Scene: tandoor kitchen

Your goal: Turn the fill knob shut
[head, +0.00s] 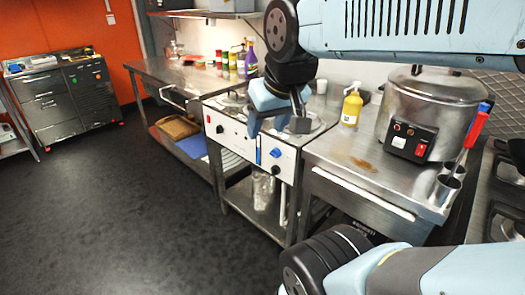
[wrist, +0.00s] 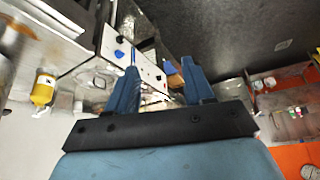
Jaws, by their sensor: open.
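The white front panel (head: 236,131) of a steel counter unit carries several small controls. A blue knob (head: 275,153) sits toward its right end; it also shows in the wrist view (wrist: 119,54). A black knob (head: 276,170) is just below it. I cannot read which one is the fill knob, nor its setting. A blue upright strip (head: 258,151) is left of the blue knob. My gripper (head: 277,127) is open and empty, its blue fingers pointing down over the unit's front edge. In the wrist view the fingers (wrist: 160,67) stand apart, with the panel beyond them.
A yellow bottle (head: 351,108) and a large steel pot (head: 430,105) stand on the counter to the right. Bottles (head: 247,60) line the back wall. My arm crosses the upper right. The dark floor (head: 110,190) at left is clear; a grey drawer cabinet (head: 62,95) stands beyond.

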